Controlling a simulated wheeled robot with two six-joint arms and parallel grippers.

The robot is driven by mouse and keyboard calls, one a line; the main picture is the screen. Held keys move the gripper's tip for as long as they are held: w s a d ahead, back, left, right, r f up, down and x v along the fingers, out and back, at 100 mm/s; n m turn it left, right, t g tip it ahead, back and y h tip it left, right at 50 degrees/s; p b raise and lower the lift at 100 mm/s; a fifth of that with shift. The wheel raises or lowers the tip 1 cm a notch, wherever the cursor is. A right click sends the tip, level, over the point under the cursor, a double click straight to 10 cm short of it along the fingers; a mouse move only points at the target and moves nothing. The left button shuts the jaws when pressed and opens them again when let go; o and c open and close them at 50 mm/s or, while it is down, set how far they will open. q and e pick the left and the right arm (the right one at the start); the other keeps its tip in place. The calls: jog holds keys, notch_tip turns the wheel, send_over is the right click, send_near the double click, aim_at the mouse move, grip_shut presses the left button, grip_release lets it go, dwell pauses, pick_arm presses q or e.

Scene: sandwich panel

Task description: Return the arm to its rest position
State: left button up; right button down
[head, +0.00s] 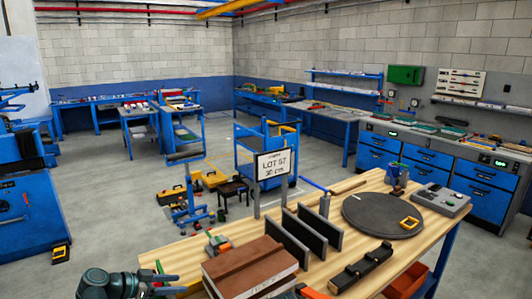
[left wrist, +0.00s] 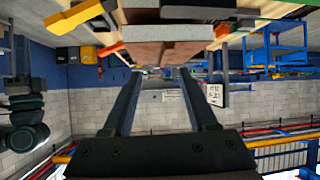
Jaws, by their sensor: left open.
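My left gripper (head: 178,284) is low at the left edge of the wooden workbench (head: 375,185), beside the sandwich panel. In the left wrist view its two dark fingers (left wrist: 158,75) stand apart with nothing between them. The sandwich panel (head: 250,262), with a brown top and pale side, lies on the bench's near part. It also shows in the left wrist view (left wrist: 165,50), whose picture is upside down, beyond the fingertips and apart from them. My right gripper is not in view.
Dark upright plates (head: 312,232), a black bar tool (head: 362,267), a round dark turntable (head: 383,214) and a grey box (head: 440,199) stand on the bench. A sign reading LOT 57 (head: 276,164) stands at its back edge. Open floor (head: 100,215) lies left of the bench.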

pick_arm(q)
jog(key=s+d+f+n+g+y, duration=0.2)
jog(key=s+d+f+n+y, duration=0.1)
jog(key=s+d+f+n+g+y, duration=0.2)
jog(key=s+d+f+n, duration=0.1)
jog(key=s+d+f, duration=0.1)
jog(key=s+d+f+n+g+y, duration=0.2)
jog(key=s+d+f+g+y, duration=0.1)
jog(key=shift+s+d+f+n+y, duration=0.2)
jog(key=shift+s+f+n+y, duration=0.1)
jog(key=shift+f+n, duration=0.1)
jog(key=s+d+m+y, duration=0.1)
jog(key=s+d, duration=0.2)
jog(key=d, duration=0.2)
jog(key=s+d+m+g, duration=0.1)
jog(key=s+d+m, duration=0.1)
jog(key=d, duration=0.3)
jog(key=shift+s+d+y, duration=0.35)
jog(key=shift+s+y, duration=0.05)
jog(key=shift+s, duration=0.15)
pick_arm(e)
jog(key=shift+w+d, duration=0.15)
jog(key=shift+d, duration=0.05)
